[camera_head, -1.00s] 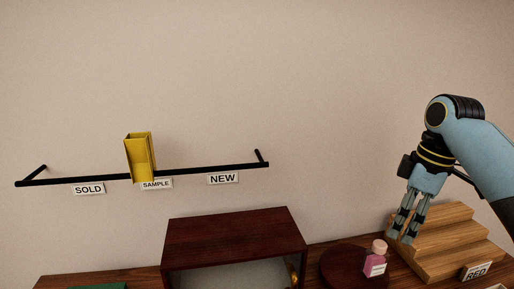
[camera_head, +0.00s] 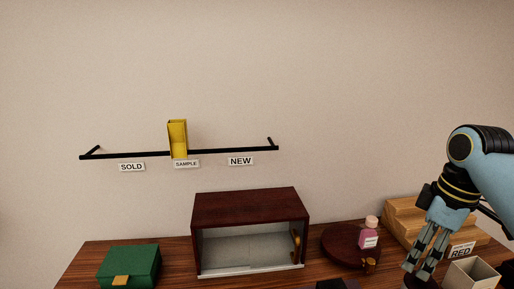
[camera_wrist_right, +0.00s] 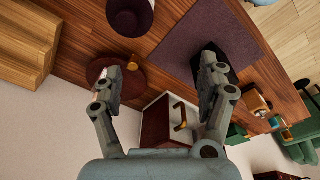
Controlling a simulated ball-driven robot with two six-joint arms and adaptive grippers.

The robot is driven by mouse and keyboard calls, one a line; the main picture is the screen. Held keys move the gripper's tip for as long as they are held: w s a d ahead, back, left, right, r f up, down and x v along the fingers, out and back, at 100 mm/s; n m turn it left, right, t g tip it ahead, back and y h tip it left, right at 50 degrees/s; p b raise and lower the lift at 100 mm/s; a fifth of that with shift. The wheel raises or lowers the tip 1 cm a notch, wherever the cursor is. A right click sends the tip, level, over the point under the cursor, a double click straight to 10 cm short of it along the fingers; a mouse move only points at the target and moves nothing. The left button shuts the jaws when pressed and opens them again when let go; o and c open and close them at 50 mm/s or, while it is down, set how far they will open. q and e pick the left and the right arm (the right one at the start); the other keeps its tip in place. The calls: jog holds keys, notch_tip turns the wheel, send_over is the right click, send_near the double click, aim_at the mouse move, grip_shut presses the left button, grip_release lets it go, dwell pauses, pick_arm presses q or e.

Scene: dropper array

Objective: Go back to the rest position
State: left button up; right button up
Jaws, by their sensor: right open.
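My right gripper (camera_head: 425,255) is at the right side of the head view, pointing down in front of the wooden steps. In the right wrist view its two fingers (camera_wrist_right: 162,85) are spread apart with nothing between them. It hangs above the table and appears empty. My left gripper is in neither current view.
A dark cabinet (camera_head: 248,207) stands open-fronted mid-table, with a green box (camera_head: 128,266) to its left. A pink bottle (camera_head: 369,238) stands on a round dark stand (camera_head: 340,243). Wooden steps (camera_head: 400,218) and a white bin (camera_head: 470,274) are at right. A yellow holder (camera_head: 178,138) hangs on the wall rail (camera_head: 230,151).

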jog(key=s+a+f+m+t+h, duration=0.1)
jog(key=s+f+m, duration=0.15)
jog(key=s, duration=0.45)
jog(key=s+a+f+m, duration=0.1)
jog(key=s+a+f, duration=0.15)
jog(key=s, duration=0.35)
jog(key=s+r+m+t, duration=0.25)
jog(key=s+m, duration=0.25)
jog(key=s, duration=0.8)
jog(key=s+d+f+g+h+b, duration=0.2)
jog(key=f+b, duration=0.7)
jog(key=f, duration=2.8)
pick_arm(q)
notch_tip(320, 180, down, 16)
jog(key=s+b, duration=0.1)
jog(key=b, duration=0.5)
jog(key=shift+s+b, duration=0.35)
jog(key=shift+s, duration=0.05)
pick_arm(e)
jog(key=s+d+f+g+y, duration=0.1)
jog(key=s+f, duration=1.8)
jog(key=f, duration=0.1)
jog(key=shift+f+m+g, duration=0.3)
jog(key=shift+m+g, duration=0.05)
pick_arm(q)
jog(key=shift+r, duration=0.1)
pick_arm(e)
jog(key=shift+c, duration=0.2)
